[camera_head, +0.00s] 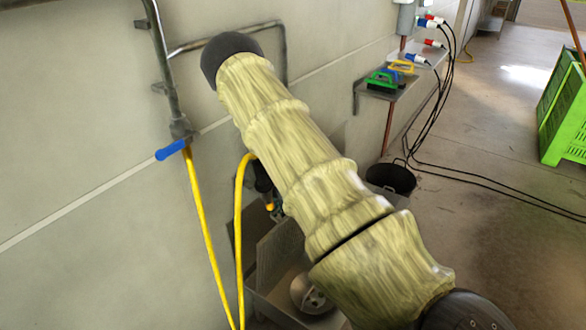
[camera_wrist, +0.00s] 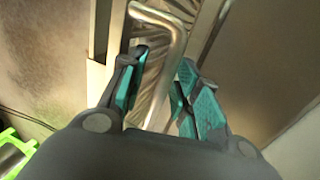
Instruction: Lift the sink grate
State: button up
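In the head view the metal sink (camera_head: 275,302) stands low against the wall, partly hidden by my arm. A grey mesh-like panel (camera_head: 280,250), perhaps the sink grate, stands steeply tilted there; I cannot tell its full outline. A round metal piece (camera_head: 311,293) shows in the basin. In the wrist view my gripper (camera_wrist: 158,72) has its teal-padded fingers apart. A bent, shiny metal bar (camera_wrist: 172,65) runs between them, nearer the right finger. I cannot tell whether it touches a pad or is part of the grate.
A yellow hose (camera_head: 204,225) with a blue handle (camera_head: 171,149) hangs by the wall pipe (camera_head: 161,60). A small shelf (camera_head: 391,88) holds brushes, with a black bucket (camera_head: 391,177) below. Black cables (camera_head: 480,176) cross the floor. A green crate (camera_head: 562,112) stands right.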

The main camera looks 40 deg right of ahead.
jog(key=shift+w+d+r, duration=0.25)
jog(key=shift+d+r, duration=0.5)
jog(key=shift+d, duration=0.1)
jog(key=shift+s+r, duration=0.15)
jog(key=shift+r, duration=0.2)
jog(key=v, duration=0.2)
jog(key=s+v, duration=0.1)
jog(key=v, duration=0.4)
jog(key=shift+s+a+r, duration=0.1)
jog(key=shift+r, duration=0.4)
jog(key=shift+a+r, duration=0.25)
jog(key=shift+r, duration=0.1)
jog(key=shift+d+f, duration=0.2)
jog(key=shift+d, duration=0.05)
jog(key=shift+a+r, duration=0.1)
jog(key=shift+a, duration=0.05)
jog(key=shift+r, duration=0.1)
